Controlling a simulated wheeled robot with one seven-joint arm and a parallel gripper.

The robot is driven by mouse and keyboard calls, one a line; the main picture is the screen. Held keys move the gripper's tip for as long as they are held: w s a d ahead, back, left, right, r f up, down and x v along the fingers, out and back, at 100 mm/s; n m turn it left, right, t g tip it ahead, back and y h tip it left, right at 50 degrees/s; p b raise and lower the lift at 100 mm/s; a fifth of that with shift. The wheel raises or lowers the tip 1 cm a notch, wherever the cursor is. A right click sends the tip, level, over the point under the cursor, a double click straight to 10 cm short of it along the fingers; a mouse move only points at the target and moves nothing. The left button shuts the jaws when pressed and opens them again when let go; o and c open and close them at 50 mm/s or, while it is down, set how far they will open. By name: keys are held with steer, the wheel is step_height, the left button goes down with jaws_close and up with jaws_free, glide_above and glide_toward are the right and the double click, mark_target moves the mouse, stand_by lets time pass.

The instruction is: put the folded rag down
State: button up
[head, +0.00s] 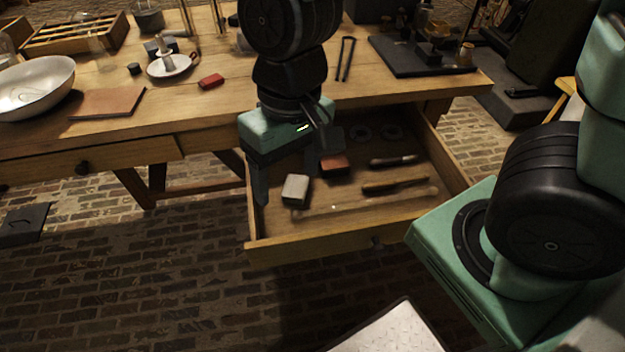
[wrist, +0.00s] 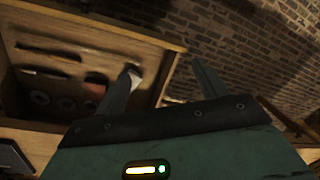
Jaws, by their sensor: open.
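A small pale grey block-like thing, which looks like the folded rag (head: 296,189), lies on the floor of the open drawer (head: 330,235), near its left side. My gripper (head: 286,186) is open and points down over the left part of the drawer. One finger shows near the drawer's left wall and the other is farther right. In the wrist view, my open gripper (wrist: 165,72) has nothing between its fingers. The pale rag (wrist: 136,76) shows there partly behind one finger. I cannot tell the exact gap between fingers and rag.
The drawer also holds a reddish block (head: 334,166), a dark-handled tool (head: 392,160), a brush (head: 394,186) and round discs. The workbench (head: 190,108) above carries a white bowl (head: 35,88), a leather piece (head: 108,102) and a red block (head: 211,81).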

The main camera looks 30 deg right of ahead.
steer(key=s+r+n, duration=0.2)
steer(key=s+n, duration=0.3)
steer(key=s, duration=0.1)
steer(key=shift+d+r+t+h, duration=0.3)
steer(key=shift+d, duration=0.15)
step_height(320, 180, up, 10)
steer(key=p, duration=0.9)
steer(key=shift+f+p, duration=0.2)
steer(key=shift+p, duration=0.1)
